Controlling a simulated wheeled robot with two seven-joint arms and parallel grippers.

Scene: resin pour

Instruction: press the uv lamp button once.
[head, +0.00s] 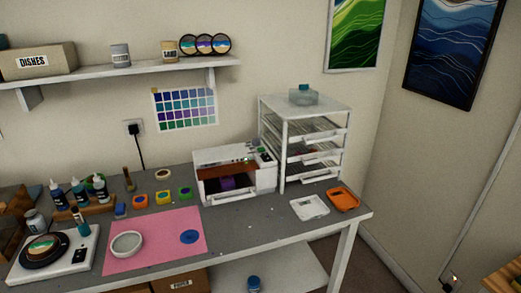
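The UV lamp (208,162) is a white box on the grey table against the back wall. Its open front has a dark reddish-brown panel along the top and a purple item (228,182) inside. Small controls, including a green spot (246,160) and a dark panel (265,153), show on its top right; which one is the button is too small to tell. Neither of my grippers is in view.
A white drawer rack (287,158) stands right of the lamp. A white tray (309,207) and orange tray (343,199) lie at the table's right end. A pink mat (165,228) with a bowl (126,244) lies front left. Small colour pots and bottles stand behind the mat.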

